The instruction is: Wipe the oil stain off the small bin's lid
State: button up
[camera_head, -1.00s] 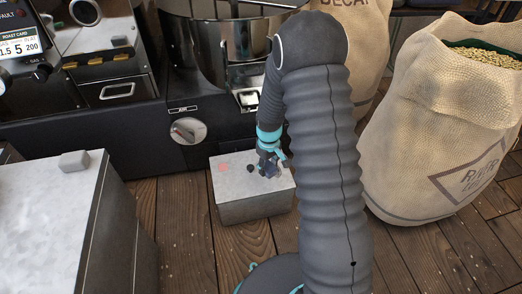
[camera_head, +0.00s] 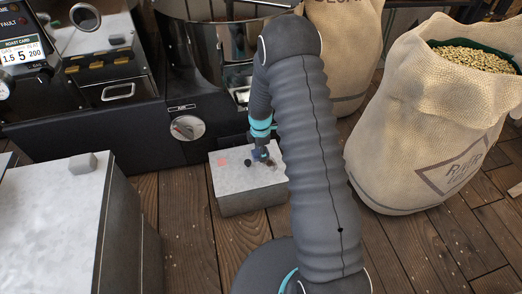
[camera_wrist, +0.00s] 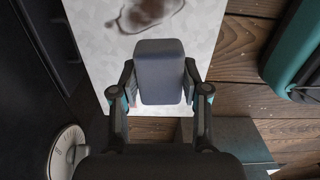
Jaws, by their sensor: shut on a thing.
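The small bin (camera_head: 238,202) is a low grey box on the wooden floor in the head view, with a pale mottled lid (camera_wrist: 90,40) in the wrist view. A brown smeared stain (camera_wrist: 145,12) lies on the lid at the top of the wrist view, beyond the held block. In the head view a pinkish patch (camera_head: 222,161) and small dark spots (camera_head: 248,162) show on the lid. My gripper (camera_head: 261,152) is over the lid, shut on a blue-grey block (camera_wrist: 160,70). I cannot tell whether the block touches the lid.
The roaster's dark base (camera_head: 100,155) stands behind and left of the bin. Burlap sacks (camera_head: 425,130) stand at the right. A grey-topped cabinet (camera_head: 50,215) at the left bears a small grey block (camera_head: 82,161). Wooden floor is open in front of the bin.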

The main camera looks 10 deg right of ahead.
jog(key=shift+f+b, duration=1.05)
jog(key=shift+f, duration=1.7)
jog(key=shift+c, duration=1.4)
jog(key=shift+f, duration=0.1)
grip_shut()
jog(key=shift+s+f, duration=0.1)
